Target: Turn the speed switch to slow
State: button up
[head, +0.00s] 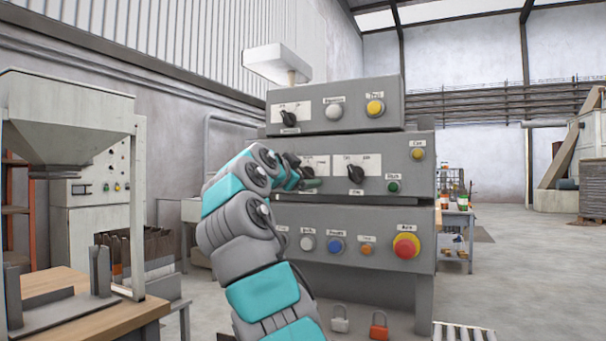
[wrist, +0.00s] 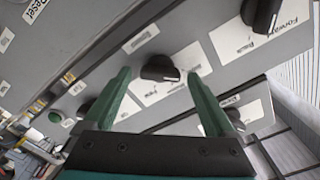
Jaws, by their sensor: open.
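In the wrist view a black rotary switch (wrist: 160,68) on a white label shows between the two green fingertips of my gripper (wrist: 159,73). The gripper is open, one finger to each side of the knob in the picture; I cannot tell whether they touch it. The label text is too small to read surely as the speed switch's. In the head view my gripper (head: 303,172) is at the left part of the middle grey box (head: 430,170), partly hiding a switch there. Another black switch (head: 356,173) on that box is in clear view, to the right.
A switch labelled Forward and Back (wrist: 262,14) shows at upper right in the wrist view. The upper box has a switch (head: 289,118) and a yellow button (head: 375,107). A green button (head: 393,187) and a red mushroom button (head: 406,246) sit below.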

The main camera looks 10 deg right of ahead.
jog(key=b+v, duration=0.2)
jog(key=v, duration=0.5)
jog(key=shift+s, duration=0.25)
jog(key=shift+a, duration=0.15)
jog(key=s+d+f+n+g, duration=0.3)
jog(key=d+f+n+g, duration=0.3)
jog(key=d+f, duration=0.55)
jog(key=s+d+f+n+g+y, duration=0.35)
jog(key=s+f, duration=0.75)
jog(key=f, duration=0.5)
jog(key=s+a+f+n+g+y, duration=0.1)
jog(key=s+a+f+g+y, duration=0.1)
jog(key=s+f, duration=0.7)
jog(key=s+a+f+n+g+y, duration=0.2)
jog(key=s+a+f, duration=0.3)
jog(key=s+f, duration=0.4)
jog(key=s+a+f+n+g+y, duration=0.2)
jog(key=s+f, duration=0.8)
jog(key=s, duration=0.6)
jog(key=shift+s+a+g+y, duration=0.3)
jog(key=shift+a+g+y, duration=0.2)
jog(key=shift+a, duration=0.55)
